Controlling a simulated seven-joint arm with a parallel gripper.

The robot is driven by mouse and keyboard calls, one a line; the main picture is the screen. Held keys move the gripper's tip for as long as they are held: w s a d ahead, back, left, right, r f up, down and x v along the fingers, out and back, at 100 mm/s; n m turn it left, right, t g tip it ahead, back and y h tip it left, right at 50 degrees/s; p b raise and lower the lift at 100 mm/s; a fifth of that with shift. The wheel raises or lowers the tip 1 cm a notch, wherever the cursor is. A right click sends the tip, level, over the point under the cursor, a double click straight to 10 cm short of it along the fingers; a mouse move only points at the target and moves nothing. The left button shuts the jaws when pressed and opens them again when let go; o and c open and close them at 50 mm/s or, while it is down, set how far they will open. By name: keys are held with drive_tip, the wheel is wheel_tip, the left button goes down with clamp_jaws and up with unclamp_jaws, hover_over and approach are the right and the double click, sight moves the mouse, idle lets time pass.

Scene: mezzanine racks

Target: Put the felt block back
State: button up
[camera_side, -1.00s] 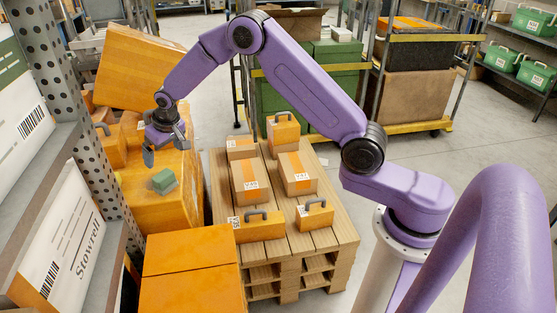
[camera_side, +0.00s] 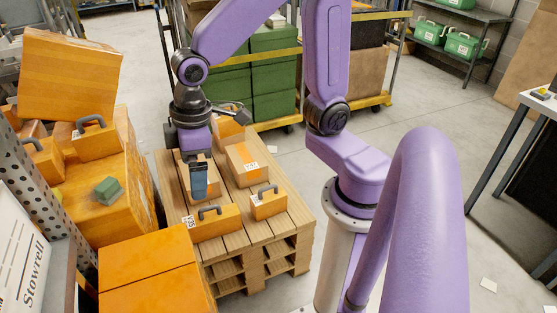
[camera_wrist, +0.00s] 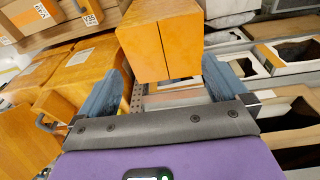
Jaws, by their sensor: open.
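The green felt block (camera_side: 108,190) lies on a large orange box (camera_side: 96,226) at the left in the side view. It touches nothing of mine. My gripper (camera_side: 198,185) points down above the wooden pallet, well to the right of the block, and partly covers a carton there. My gripper also shows in the wrist view (camera_wrist: 164,88), its two blue-grey fingers spread wide with nothing held between them. An orange box (camera_wrist: 160,42) shows beyond the fingers there. The felt block is out of sight in the wrist view.
Cartons and orange cases with handles, such as one near the front (camera_side: 268,202), stand on the pallet (camera_side: 257,236). A closed orange box (camera_side: 150,268) is in front. A perforated rack post (camera_side: 38,165) edges the left. Floor at the right is mostly free.

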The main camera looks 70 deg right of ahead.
drive_tip(key=s+d+n, duration=0.2)
drive_tip(key=s+d, duration=0.1)
drive_tip(key=s, duration=0.4)
drive_tip(key=s+d+n+g, duration=0.1)
drive_tip(key=s+d, duration=0.3)
drive_tip(key=s, duration=0.3)
drive_tip(key=shift+s+d+n, duration=0.25)
drive_tip(key=shift+d+n, duration=0.05)
drive_tip(key=shift+n, duration=0.1)
